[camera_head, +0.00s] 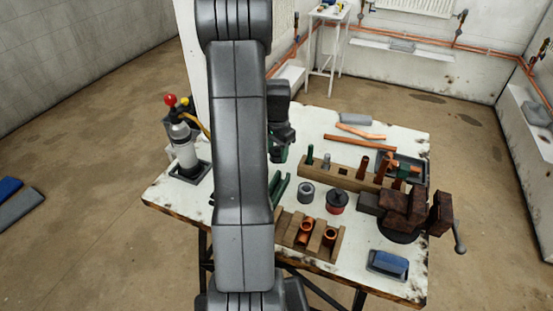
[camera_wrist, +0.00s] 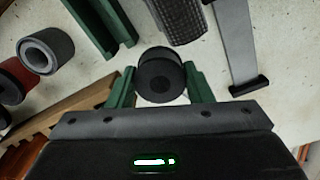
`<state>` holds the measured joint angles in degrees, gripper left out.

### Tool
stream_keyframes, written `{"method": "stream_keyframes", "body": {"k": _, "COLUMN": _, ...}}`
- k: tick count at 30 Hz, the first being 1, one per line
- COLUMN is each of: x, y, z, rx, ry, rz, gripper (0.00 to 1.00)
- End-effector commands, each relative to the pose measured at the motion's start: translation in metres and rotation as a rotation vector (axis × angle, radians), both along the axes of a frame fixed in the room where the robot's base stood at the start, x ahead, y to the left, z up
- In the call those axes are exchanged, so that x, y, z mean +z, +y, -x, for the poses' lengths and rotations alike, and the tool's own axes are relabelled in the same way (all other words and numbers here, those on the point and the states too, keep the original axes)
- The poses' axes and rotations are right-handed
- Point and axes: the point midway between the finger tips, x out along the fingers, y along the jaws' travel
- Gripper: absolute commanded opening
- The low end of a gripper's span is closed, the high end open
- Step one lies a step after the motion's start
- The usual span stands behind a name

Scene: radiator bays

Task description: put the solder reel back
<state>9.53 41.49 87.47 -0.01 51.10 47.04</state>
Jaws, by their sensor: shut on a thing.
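My gripper (camera_wrist: 160,88) has its two green fingers shut on a dark round piece (camera_wrist: 160,75), which looks like the solder reel seen end-on. It appears above the pale bench top, with the gap below it unclear. In the head view my gripper (camera_head: 280,150) is over the bench, partly hidden by my arm, and the held reel cannot be made out there. A green channel-shaped piece (camera_head: 280,187) lies on the bench nearer the camera. It also shows at the top of the wrist view (camera_wrist: 100,25). Its full shape is hidden behind my arm.
A grey hollow ring (camera_head: 307,193) and a red-and-black tin (camera_head: 337,203) stand mid-bench. Wooden racks (camera_head: 340,178) hold copper and other pieces. A vise (camera_head: 400,212) and a blue-topped block (camera_head: 388,264) are at right. A torch (camera_head: 187,150) stands at left.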

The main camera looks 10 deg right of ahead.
Motion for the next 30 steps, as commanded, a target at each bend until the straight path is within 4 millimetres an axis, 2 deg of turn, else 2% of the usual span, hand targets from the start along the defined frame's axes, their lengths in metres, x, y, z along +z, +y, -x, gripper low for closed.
{"method": "stream_keyframes", "body": {"k": 5, "x": -0.013, "y": 0.000, "z": 0.000, "rx": 0.000, "ry": 0.000, "rz": 0.000, "gripper": 0.15}}
{"method": "stream_keyframes", "body": {"k": 12, "x": -0.043, "y": 0.000, "z": 0.000, "rx": 0.000, "ry": 0.000, "rz": 0.000, "gripper": 0.15}}
{"method": "stream_keyframes", "body": {"k": 23, "x": -0.049, "y": 0.000, "z": -0.001, "rx": 0.000, "ry": -0.003, "rz": 0.001, "gripper": 0.15}}
{"method": "stream_keyframes", "body": {"k": 24, "x": -0.050, "y": 0.000, "z": -0.001, "rx": 0.000, "ry": -0.001, "rz": 0.000, "gripper": 0.48}}
{"method": "stream_keyframes", "body": {"k": 27, "x": -0.048, "y": 0.000, "z": 0.000, "rx": 0.000, "ry": -0.001, "rz": 0.000, "gripper": 0.68}}
{"method": "stream_keyframes", "body": {"k": 30, "x": -0.048, "y": 0.000, "z": 0.000, "rx": 0.000, "ry": -0.001, "rz": 0.000, "gripper": 0.68}}
